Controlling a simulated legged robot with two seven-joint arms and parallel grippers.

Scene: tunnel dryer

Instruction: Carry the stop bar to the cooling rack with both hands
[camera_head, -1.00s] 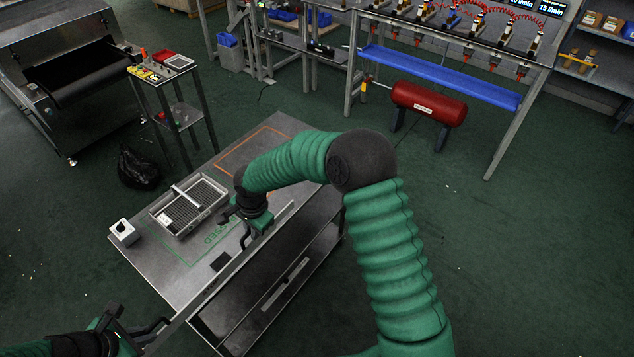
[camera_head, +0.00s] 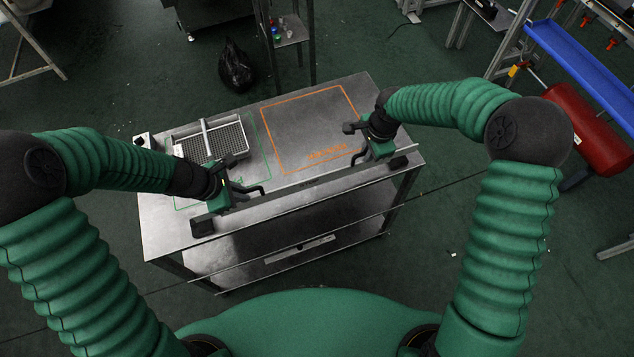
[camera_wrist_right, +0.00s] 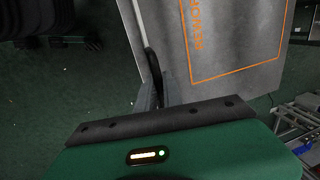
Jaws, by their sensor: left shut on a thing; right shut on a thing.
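The stop bar (camera_head: 314,188) is a long grey metal bar with dark end pieces. It lies across the front edge of the steel table in the head view, a little tilted in the picture; I cannot tell whether it touches the table. My left gripper (camera_head: 232,192) is shut on it near its left end. My right gripper (camera_head: 376,148) is shut on it near its right end. In the right wrist view, a pale strip that looks like the bar (camera_wrist_right: 138,40) runs up from the dark fingers. I cannot make out a cooling rack for certain.
The steel table (camera_head: 300,103) carries a wire-grid tray (camera_head: 240,150) inside a green outline and a small switch box (camera_head: 142,140) at left. The orange outlined area is empty.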

